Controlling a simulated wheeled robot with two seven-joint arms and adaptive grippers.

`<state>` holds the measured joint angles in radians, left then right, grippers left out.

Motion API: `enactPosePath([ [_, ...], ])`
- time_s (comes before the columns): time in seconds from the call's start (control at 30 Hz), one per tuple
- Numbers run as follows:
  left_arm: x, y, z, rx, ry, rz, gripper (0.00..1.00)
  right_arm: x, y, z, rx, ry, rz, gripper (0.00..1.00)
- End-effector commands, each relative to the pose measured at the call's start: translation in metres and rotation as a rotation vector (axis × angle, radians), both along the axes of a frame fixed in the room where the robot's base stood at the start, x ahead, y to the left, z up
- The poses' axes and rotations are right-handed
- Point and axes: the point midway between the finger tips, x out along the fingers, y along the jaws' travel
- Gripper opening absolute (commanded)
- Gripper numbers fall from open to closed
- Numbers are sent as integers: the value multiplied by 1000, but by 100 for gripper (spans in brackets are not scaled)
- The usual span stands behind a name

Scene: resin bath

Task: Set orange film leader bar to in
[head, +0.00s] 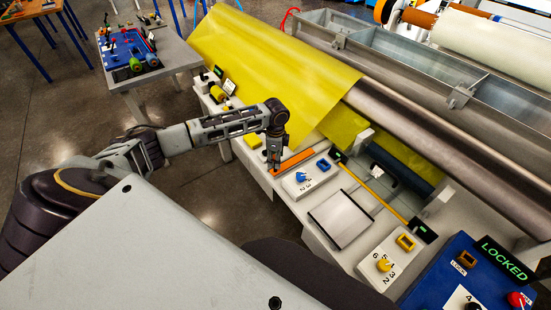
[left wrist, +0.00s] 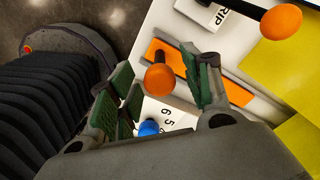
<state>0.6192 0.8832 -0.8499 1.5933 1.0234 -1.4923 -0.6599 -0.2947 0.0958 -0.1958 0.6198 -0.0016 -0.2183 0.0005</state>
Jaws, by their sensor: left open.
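A flat orange bar (head: 296,158) lies along the pale machine ledge, below the yellow film; it looks like the film leader bar. In the left wrist view the orange bar (left wrist: 238,92) runs behind my fingers, with an orange ball knob (left wrist: 159,77) on a dark stem in front of it. My left gripper (head: 274,163) points down at the bar's left end. In the left wrist view its green-padded fingers (left wrist: 162,92) are apart, with the knob between them. Contact with the knob is unclear. My right gripper is not in view.
A blue knob (head: 301,177) on a numbered plate sits just right of the bar. The yellow film (head: 270,60) hangs close behind my gripper. A second orange ball (left wrist: 281,22) on a dark lever is near in the left wrist view. Yellow knobs (head: 384,264) stand further right.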

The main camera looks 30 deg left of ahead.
Motion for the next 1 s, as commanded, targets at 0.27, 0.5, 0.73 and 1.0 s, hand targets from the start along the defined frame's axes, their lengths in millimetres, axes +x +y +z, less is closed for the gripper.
enactPosePath([
  [0.27, 0, 0, -6, 1, 0, 0, 49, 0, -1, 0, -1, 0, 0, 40],
  [0.5, 0, 0, -5, 1, 0, 0, 36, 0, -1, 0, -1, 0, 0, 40],
  [0.73, 0, 0, -5, 1, 0, 0, 7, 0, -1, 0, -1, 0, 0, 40],
  [1.0, 0, 0, -5, 0, 0, 0, 0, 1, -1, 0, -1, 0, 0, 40],
])
